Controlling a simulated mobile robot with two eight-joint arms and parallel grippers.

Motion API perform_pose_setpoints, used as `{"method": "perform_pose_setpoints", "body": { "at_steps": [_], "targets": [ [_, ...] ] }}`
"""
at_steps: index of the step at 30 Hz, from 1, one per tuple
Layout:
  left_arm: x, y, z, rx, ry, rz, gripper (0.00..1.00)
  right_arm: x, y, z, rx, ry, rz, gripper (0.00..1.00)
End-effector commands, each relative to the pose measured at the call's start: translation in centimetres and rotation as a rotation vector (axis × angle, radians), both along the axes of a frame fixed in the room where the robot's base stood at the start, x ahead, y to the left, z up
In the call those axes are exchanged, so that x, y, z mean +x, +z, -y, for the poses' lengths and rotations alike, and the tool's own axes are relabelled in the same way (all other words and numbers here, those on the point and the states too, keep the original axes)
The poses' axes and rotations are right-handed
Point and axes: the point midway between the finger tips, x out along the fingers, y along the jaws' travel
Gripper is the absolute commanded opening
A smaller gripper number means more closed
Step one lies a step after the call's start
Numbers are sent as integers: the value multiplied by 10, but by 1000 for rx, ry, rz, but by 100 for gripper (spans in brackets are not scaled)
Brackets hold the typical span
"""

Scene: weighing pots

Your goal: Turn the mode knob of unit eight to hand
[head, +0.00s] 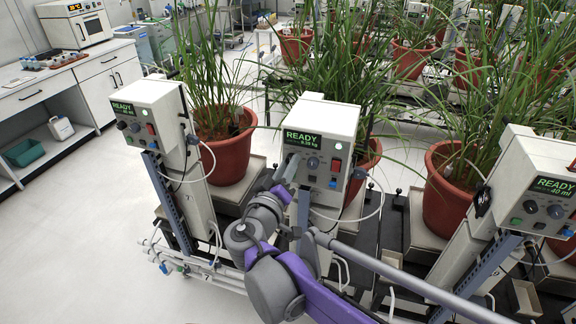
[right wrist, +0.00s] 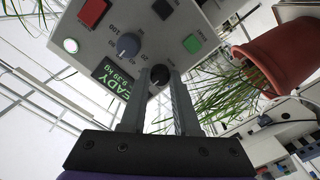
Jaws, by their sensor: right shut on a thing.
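The middle control unit (head: 322,115) is a pale box with a green READY display (head: 302,138), a red switch and knobs on its front. My right gripper (head: 287,172) reaches its lower left front in the head view. In the right wrist view, the fingers of my right gripper (right wrist: 160,84) are shut on a black knob (right wrist: 160,74), one finger on each side. The gripper hides this knob in the head view. I cannot read the knob's setting or the unit's number. My left gripper is not in view.
Beside the held knob are a blue-grey knob (right wrist: 128,45), a green button (right wrist: 192,43) and a red switch (right wrist: 94,12). Similar units stand left (head: 150,110) and right (head: 530,170). Potted plants (head: 228,150) stand close behind. The floor at left is clear.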

Motion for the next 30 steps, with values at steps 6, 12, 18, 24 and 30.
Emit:
{"method": "perform_pose_setpoints", "body": {
  "at_steps": [6, 12, 18, 24, 30],
  "targets": [
    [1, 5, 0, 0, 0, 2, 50, 0, 1, 0, -77, 0, -25, 0],
    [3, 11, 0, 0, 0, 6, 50, 0, 1, 0, -220, 0, -71, 0],
    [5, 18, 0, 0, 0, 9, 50, 0, 1, 0, -394, 0, -128, 0],
    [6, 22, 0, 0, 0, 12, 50, 0, 1, 0, -557, -1, -182, 0],
    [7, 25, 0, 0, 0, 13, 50, 0, 1, 0, -689, -1, -225, 0]
  ]
}}
